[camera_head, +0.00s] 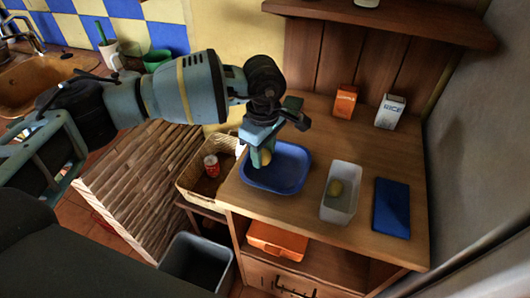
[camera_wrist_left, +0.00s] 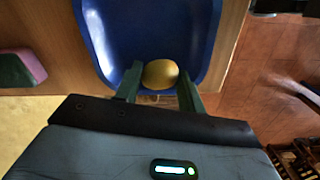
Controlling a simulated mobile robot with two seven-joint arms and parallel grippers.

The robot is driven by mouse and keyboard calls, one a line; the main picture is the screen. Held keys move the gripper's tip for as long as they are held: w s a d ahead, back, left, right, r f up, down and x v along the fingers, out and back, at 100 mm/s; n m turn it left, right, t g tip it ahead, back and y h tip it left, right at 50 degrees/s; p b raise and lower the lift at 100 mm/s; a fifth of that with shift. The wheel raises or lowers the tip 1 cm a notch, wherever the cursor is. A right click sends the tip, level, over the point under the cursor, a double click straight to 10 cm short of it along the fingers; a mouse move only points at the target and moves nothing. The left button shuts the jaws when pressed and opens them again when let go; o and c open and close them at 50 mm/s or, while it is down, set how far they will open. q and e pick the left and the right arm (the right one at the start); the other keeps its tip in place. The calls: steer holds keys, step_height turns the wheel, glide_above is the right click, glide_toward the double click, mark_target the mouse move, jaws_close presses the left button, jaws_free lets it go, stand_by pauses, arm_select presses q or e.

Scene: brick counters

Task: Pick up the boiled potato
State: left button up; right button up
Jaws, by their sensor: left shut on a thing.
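The boiled potato (camera_wrist_left: 160,74) is a small yellow-brown oval between the two green fingers of my left gripper (camera_wrist_left: 158,92) in the left wrist view. In the head view the left gripper (camera_head: 263,157) points down at the left side of a blue tray (camera_head: 290,182), shut on the potato (camera_head: 267,157), which is partly hidden by a finger. The blue tray also shows behind the potato in the wrist view (camera_wrist_left: 205,25). I cannot tell whether the potato touches the tray. My right gripper is not in view.
An orange box (camera_head: 345,101) and a rice box (camera_head: 390,111) stand behind. A basket (camera_head: 190,182) with a red can (camera_head: 211,166) is left.

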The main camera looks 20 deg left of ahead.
arm_select(q)
steer(key=s+d+r, duration=0.1)
steer(key=s, duration=1.3)
steer(key=shift+s+d+r, duration=0.2)
steer(key=shift+s+d, duration=0.05)
steer(key=shift+s, duration=0.05)
steer(key=a+m, duration=0.7)
steer(key=m, duration=0.7)
steer(key=shift+s+a+f+m, duration=0.2)
steer(key=shift+s+a+m, duration=0.1)
steer(key=shift+s, duration=0.15)
